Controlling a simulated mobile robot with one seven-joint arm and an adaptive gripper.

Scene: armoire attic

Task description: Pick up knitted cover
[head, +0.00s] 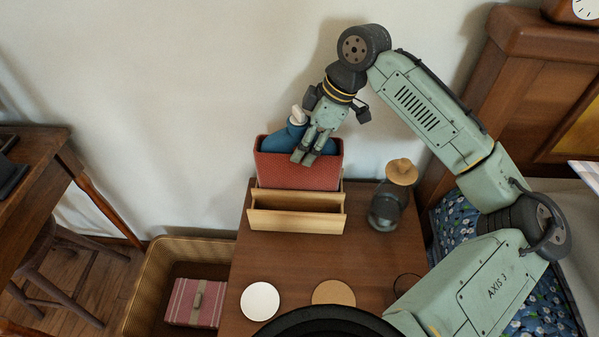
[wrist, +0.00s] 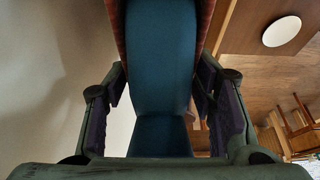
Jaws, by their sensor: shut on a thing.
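The red knitted cover (head: 285,172) stands upright at the wooden rack, with a blue bottle-like body (head: 275,143) showing out of its top. A white stopper (head: 298,115) rises beside my gripper. My gripper (head: 306,157) points down from above, its fingertips overlapping the cover's upper edge. In the wrist view the blue body (wrist: 160,60) fills the space between my fingers, with the cover's red edges (wrist: 207,25) on both sides. My gripper is shut on the cover around the blue body. The cover's lower part is hidden by the rack.
The pale wooden rack (head: 297,220) stands on the brown bedside table (head: 290,255). A cork-topped glass jar (head: 388,208) stands to its right. A white disc (head: 260,301) and a cork disc (head: 334,293) lie in front. A wicker basket (head: 150,285) is on the floor at left. The wall is close behind.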

